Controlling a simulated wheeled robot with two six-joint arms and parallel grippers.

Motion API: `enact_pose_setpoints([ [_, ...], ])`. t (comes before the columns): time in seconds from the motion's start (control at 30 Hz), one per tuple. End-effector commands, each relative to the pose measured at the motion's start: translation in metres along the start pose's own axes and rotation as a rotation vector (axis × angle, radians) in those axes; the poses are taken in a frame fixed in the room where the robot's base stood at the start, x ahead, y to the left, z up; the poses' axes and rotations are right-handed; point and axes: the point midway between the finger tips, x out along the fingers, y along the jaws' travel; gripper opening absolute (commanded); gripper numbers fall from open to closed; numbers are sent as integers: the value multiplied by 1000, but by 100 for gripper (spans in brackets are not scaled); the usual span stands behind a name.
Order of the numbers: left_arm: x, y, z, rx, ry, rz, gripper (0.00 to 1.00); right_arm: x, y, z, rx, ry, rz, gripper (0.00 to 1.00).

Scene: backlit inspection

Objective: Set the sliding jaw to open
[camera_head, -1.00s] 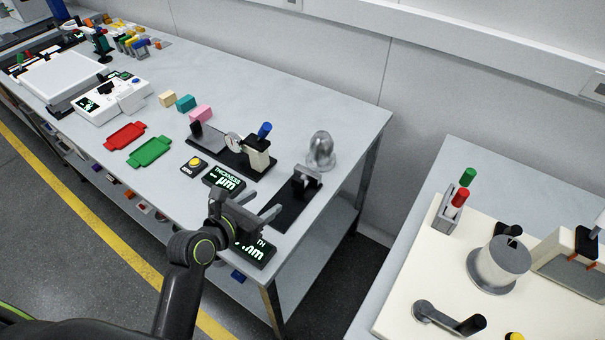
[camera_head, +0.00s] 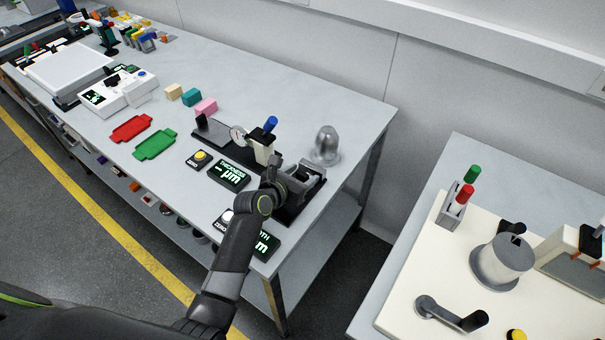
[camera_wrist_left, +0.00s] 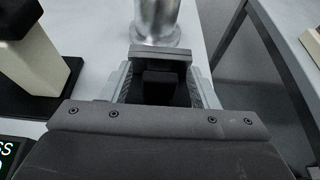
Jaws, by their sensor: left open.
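The jaw fixture is a black base plate (camera_head: 287,214) near the right end of the bench, with a grey upright plate that shows in the left wrist view (camera_wrist_left: 160,54). A dark block (camera_wrist_left: 160,88), which looks like the sliding jaw, stands in front of that plate. My left gripper (camera_head: 303,178) is over the fixture, and its arm hides much of it. In the left wrist view my open fingers (camera_wrist_left: 160,92) are on either side of the dark block. I cannot tell whether they touch it. My right gripper is not in view.
A dial gauge stand with a blue knob (camera_head: 270,124) is close on the left. Displays, a yellow button (camera_head: 200,156) and red and green trays lie further left. A second table (camera_head: 385,290) is at the right.

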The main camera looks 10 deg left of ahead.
Motion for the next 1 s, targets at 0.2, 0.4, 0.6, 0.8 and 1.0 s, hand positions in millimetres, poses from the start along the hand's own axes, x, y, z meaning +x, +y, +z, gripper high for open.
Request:
enact_pose_setpoints([
  [0.2,9,0,0,0,-1,0,55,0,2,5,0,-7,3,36],
  [0.4,9,0,0,0,-1,0,55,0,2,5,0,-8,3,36],
  [0.6,9,0,0,0,0,0,34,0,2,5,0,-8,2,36],
  [0.8,9,0,0,0,0,1,7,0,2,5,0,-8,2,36],
  [1.0,8,0,0,0,0,1,0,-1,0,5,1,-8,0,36],
])
